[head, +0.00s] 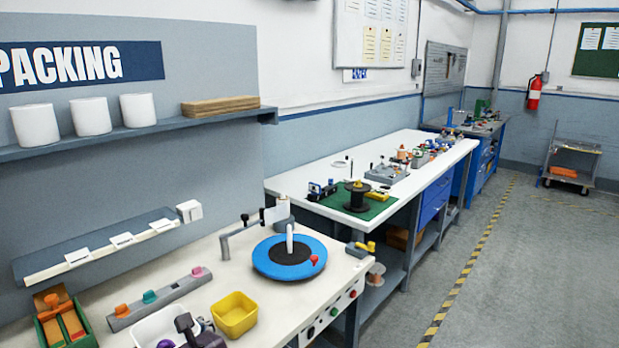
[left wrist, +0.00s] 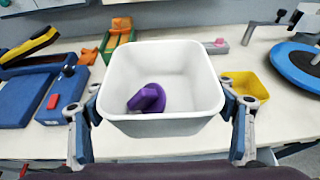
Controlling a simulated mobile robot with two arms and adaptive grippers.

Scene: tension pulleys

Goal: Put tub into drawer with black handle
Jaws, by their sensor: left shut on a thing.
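A white tub (left wrist: 165,128) with a purple object (left wrist: 148,98) inside fills the middle of the left wrist view. My left gripper (left wrist: 166,112) is shut on it, with a finger at each side. The tub (head: 152,326) is cut off by the bottom edge in the head view, where my left gripper (head: 196,334) also shows. Blue drawers (head: 434,200) sit under the white bench further right; their handles are too small to tell the colour. My right gripper is in neither view.
A yellow tub (head: 235,315) is close right of the white tub, with a blue turntable (head: 290,257) beyond it. A grey strip with coloured knobs (head: 160,299) and a green box (head: 63,321) are at left. Open floor (head: 490,285) lies right of the benches.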

